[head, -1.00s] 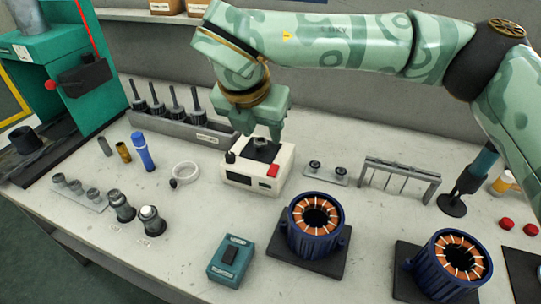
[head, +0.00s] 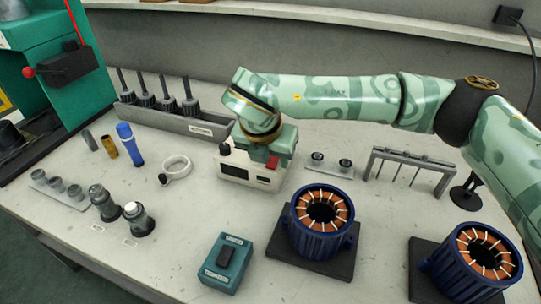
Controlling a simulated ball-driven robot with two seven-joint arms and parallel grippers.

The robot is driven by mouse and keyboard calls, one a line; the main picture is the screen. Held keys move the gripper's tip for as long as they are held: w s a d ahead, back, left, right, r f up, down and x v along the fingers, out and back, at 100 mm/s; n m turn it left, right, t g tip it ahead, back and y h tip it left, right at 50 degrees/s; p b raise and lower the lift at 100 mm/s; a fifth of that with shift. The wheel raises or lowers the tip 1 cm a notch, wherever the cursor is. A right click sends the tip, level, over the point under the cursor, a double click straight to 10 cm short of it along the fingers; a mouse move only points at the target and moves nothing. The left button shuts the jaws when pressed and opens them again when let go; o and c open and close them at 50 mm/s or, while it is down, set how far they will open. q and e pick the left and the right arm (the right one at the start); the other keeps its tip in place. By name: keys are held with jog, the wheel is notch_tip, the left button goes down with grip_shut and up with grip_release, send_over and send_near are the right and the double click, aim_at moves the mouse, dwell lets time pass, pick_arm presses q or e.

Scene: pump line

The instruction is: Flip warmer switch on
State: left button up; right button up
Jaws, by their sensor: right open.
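The warmer is a cream box (head: 249,184) near the middle of the bench, with a black knob at its top left and dark panels on its front. A red switch (head: 272,162) shows at its top right, partly covered. Whether the switch is on or off I cannot tell. My right gripper (head: 268,154) reaches in from the right and is low over the warmer's top, open. It hides most of the top; its fingertips are close to the switch, and contact is unclear. My left gripper is not in view.
A teal box with a black rocker (head: 229,263) and a blue stator (head: 321,219) stand in front. A white ring (head: 175,168) lies left of the warmer. A grey rack with dark tools (head: 175,121) stands behind left. A small metal frame (head: 411,170) stands right.

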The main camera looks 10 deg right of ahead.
jog(key=shift+c, duration=0.3)
grip_shut()
jog(key=shift+w+d+r+g+y+p, duration=0.1)
jog(key=shift+r+g+y+p, duration=0.2)
jog(key=shift+g+p, duration=0.25)
jog(key=shift+w+d+r+g+y+p, duration=0.1)
jog(key=shift+r+g+y+p, duration=0.05)
jog(key=shift+g+y+p, duration=0.4)
jog(key=shift+w+g+p, duration=0.15)
jog(key=shift+g+p, duration=0.15)
jog(key=shift+p, duration=0.1)
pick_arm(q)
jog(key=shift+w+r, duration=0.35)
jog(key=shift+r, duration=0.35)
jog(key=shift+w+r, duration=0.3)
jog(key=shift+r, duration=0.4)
pick_arm(e)
jog(key=shift+w+d+f+g+y, duration=0.15)
jog(key=shift+f+g+y, duration=0.2)
jog(key=shift+g+y, duration=0.15)
jog(key=shift+o, duration=0.3)
grip_release()
